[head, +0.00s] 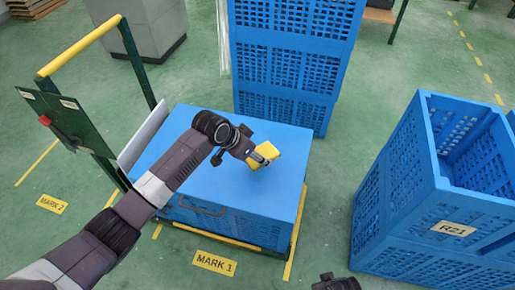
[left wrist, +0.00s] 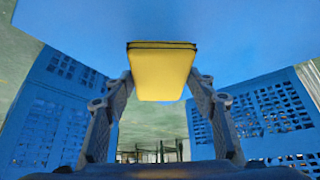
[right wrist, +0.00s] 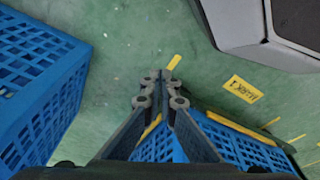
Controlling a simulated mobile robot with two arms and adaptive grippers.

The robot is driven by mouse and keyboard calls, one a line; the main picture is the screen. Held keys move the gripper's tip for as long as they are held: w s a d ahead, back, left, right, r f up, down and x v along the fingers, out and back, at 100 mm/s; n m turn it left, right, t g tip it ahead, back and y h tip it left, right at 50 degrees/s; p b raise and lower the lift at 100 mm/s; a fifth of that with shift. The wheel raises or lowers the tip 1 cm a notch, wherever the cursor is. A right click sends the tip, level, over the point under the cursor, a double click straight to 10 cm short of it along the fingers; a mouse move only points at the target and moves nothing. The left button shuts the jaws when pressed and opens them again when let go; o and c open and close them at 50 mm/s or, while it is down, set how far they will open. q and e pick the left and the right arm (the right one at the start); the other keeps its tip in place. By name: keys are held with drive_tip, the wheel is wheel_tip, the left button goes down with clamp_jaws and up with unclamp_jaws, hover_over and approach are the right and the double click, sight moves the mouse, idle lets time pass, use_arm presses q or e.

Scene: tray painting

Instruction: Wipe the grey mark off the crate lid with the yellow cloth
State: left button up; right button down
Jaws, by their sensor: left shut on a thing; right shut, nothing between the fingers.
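The crate lid (head: 283,195) is a flat blue top on a crate standing on the green cart. I see no grey mark on its visible part; my left arm hides some of the lid. My left gripper (head: 258,156) is over the lid's middle, shut on the folded yellow cloth (head: 268,154). The cloth (left wrist: 162,75) sits between both fingers in the left wrist view, with the blue lid (left wrist: 230,35) behind it. I cannot tell whether it touches the lid. My right gripper (right wrist: 160,90) is shut and empty, above the floor, away from the lid.
Tall stacked blue crates (head: 285,70) stand just behind the lid. Open blue crates (head: 425,215) labelled R21 stand at the right. The cart's yellow handle (head: 80,45) rises at the left. Green floor (head: 330,210) is free between the cart and the right crates.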

use_arm(q)
drive_tip(key=shift+r+p, duration=0.3)
drive_tip(key=shift+r, duration=0.05)
drive_tip(key=shift+r+p, duration=0.5)
drive_tip(key=shift+p, duration=0.1)
use_arm(e)
drive_tip(key=s+f, duration=0.4)
drive_tip(key=f, duration=0.1)
drive_tip(key=shift+s+d+g, duration=0.25)
drive_tip(key=shift+s+g, duration=0.05)
drive_tip(key=shift+f, duration=0.1)
